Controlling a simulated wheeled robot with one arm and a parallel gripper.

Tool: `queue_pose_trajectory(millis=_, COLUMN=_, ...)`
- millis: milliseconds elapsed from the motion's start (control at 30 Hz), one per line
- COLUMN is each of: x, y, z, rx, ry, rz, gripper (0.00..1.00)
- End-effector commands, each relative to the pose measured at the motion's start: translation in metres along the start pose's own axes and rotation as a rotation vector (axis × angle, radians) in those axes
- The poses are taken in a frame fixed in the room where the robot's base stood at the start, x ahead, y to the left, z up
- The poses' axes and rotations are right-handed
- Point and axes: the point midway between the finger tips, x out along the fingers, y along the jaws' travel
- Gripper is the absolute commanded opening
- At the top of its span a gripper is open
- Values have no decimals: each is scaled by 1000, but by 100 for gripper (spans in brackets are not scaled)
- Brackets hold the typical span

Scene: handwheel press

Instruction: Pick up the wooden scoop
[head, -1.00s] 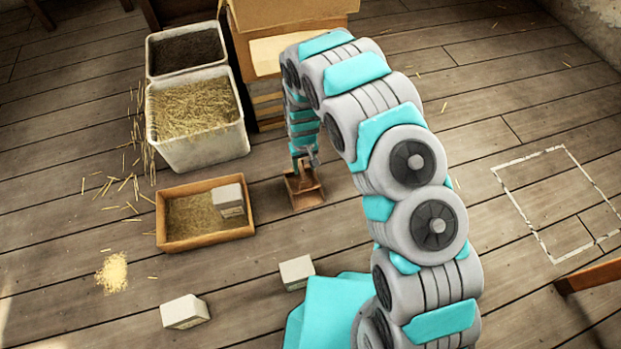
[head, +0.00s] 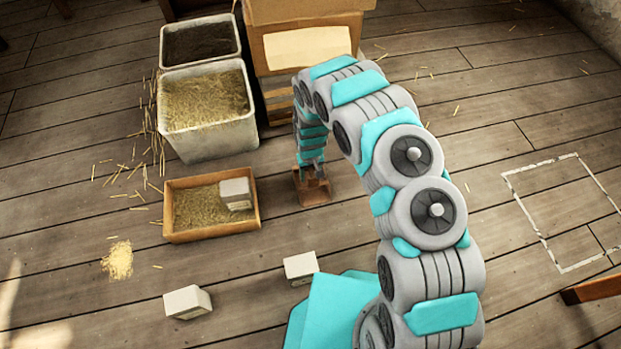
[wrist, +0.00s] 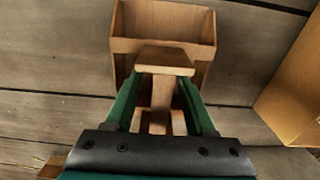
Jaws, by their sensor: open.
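The wooden scoop (head: 313,192) stands on the plank floor, right of the shallow wooden tray, partly hidden by my gripper. In the wrist view the scoop (wrist: 163,22) shows its open box-like pan at the top, with its handle running down between my fingers. My gripper (wrist: 160,80) is open, with one green finger on each side of the handle. I see gaps between the fingers and the handle's stem. My gripper is also over the scoop in the head view (head: 312,170).
The wooden tray (head: 212,236) holds straw and a pale block (head: 236,194). Two pale blocks (head: 188,302) (head: 300,267) lie in front.

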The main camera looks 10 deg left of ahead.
Motion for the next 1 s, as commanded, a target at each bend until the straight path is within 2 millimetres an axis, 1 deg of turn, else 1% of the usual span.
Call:
queue_pose_trajectory(millis=167, x=0, y=0, z=0, rx=0, ry=1, rz=0, gripper=55)
queue_pose_trajectory(millis=600, x=-1, y=0, z=-1, rx=0, ry=1, rz=0, gripper=6)
queue_pose_trajectory(millis=667, x=-1, y=0, z=-1, rx=0, ry=1, rz=0, gripper=0)
queue_pose_trajectory(millis=1000, x=-1, y=0, z=-1, rx=0, ry=1, rz=0, gripper=0)
